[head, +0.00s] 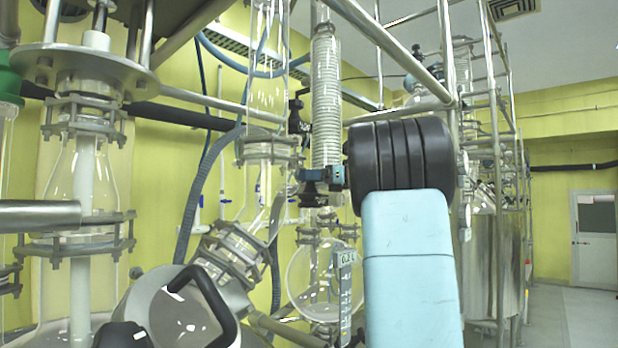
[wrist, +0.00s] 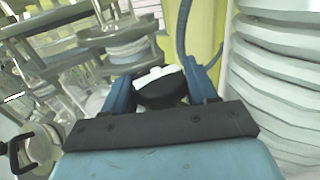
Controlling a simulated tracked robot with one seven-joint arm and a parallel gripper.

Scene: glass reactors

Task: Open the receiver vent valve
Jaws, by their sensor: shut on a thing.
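My gripper (wrist: 163,88) has its two blue fingers on either side of a round black knob with a white top (wrist: 160,87). It is shut on this knob, which I take to be the receiver vent valve's handle. I cannot tell how far the valve is turned. In the head view my gripper (head: 322,178) is small and partly hidden by my arm, at the lower end of the ribbed glass column (head: 326,95). A round glass flask (head: 318,280) hangs below it.
The ribbed column stands close to the right of my fingers in the wrist view (wrist: 275,85). A blue hose (wrist: 183,30) runs behind the knob. Glass pipes and clamped flanges (head: 270,150) crowd the left. Metal frame bars (head: 395,55) cross above my arm.

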